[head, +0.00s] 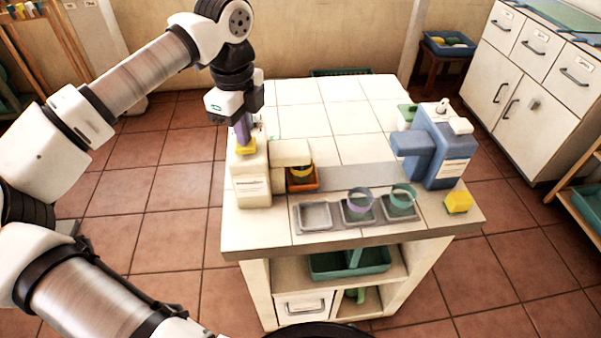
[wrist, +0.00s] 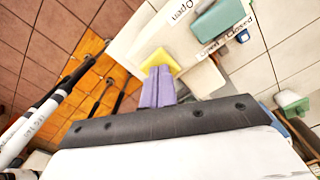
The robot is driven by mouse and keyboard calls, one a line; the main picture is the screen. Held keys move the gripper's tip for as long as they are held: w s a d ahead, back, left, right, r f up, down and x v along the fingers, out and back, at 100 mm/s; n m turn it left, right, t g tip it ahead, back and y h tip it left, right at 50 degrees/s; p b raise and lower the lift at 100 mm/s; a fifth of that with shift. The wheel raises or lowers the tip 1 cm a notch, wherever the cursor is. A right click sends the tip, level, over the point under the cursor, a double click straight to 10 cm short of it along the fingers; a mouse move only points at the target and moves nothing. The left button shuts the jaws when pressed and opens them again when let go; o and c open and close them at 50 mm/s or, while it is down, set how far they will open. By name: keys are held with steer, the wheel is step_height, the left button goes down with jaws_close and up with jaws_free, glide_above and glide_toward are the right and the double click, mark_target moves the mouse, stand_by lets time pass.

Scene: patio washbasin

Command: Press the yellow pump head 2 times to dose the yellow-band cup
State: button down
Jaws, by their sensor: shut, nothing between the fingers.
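The cream dispenser (head: 252,184) stands at the table's left edge with the yellow pump head (head: 246,148) on top. My gripper (head: 243,138) is shut and empty, its purple fingers pointing down at the pump head. In the wrist view the shut fingertips (wrist: 159,84) overlap the near part of the yellow pump head (wrist: 159,61); I cannot tell whether they touch it or how far it is pressed. The yellow-band cup (head: 301,170) is in an orange holder (head: 304,185) beside the dispenser, under its cream spout block (head: 290,152). The cup's contents are hidden.
Cups with a purple band (head: 359,194) and a teal band (head: 402,190) stand in grey trays by an empty tray (head: 315,216). A blue dispenser (head: 447,146) and yellow block (head: 458,203) are at right. A teal slider (wrist: 217,19) sits near "Open" and "Closed" labels. The table's back is clear.

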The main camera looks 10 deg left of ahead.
stand_by(0.3)
steer(key=shift+r+p, duration=0.8)
steer(key=shift+r, duration=0.5)
steer(key=shift+f, duration=0.15)
steer(key=shift+f+b, duration=1.35)
steer(key=shift+b, duration=0.05)
steer(key=shift+r, duration=0.15)
steer(key=shift+r+p, duration=0.85)
steer(key=shift+r, duration=0.5)
